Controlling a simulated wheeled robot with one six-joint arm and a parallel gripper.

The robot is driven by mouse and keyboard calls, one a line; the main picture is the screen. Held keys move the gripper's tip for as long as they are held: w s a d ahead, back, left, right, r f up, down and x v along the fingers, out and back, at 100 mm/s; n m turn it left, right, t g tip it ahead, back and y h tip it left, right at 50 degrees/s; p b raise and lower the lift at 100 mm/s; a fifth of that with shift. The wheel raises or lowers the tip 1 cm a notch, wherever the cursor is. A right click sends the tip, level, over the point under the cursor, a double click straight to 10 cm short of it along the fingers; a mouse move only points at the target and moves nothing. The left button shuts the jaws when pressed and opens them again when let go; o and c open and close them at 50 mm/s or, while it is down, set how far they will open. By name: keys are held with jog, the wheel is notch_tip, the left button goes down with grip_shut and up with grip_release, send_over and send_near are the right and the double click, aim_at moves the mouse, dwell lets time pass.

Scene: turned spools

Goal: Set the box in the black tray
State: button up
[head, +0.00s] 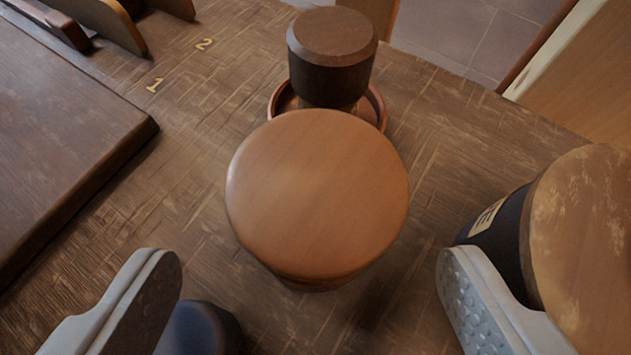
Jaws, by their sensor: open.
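My gripper (308,262) is open, with its two grey fingers at the lower left and lower right. A round, smooth, light-brown wooden piece (317,190) stands in the middle, beyond and between the fingertips, with no finger seen touching it. Its lower part is mostly hidden under its wide top. I cannot tell whether it is the box. I make out no black tray. A dark blue rounded thing (203,328) shows at the bottom edge beside the left finger, mostly cut off.
A dark wooden spool (332,62) stands in a reddish-brown round dish (378,108) behind the middle piece. A black canister with a label and wooden lid (590,240) is close behind the right finger. A dark board (60,130) lies left. The tabletop (185,150) between is clear.

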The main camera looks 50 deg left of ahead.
jog(key=shift+w+r+x, duration=0.1)
jog(key=shift+x, duration=1.25)
jog(key=shift+w+r+x, duration=0.1)
jog(key=shift+x, duration=1.25)
jog(key=shift+c, duration=0.5)
jog(key=c, duration=1.1)
jog(key=shift+r, duration=0.1)
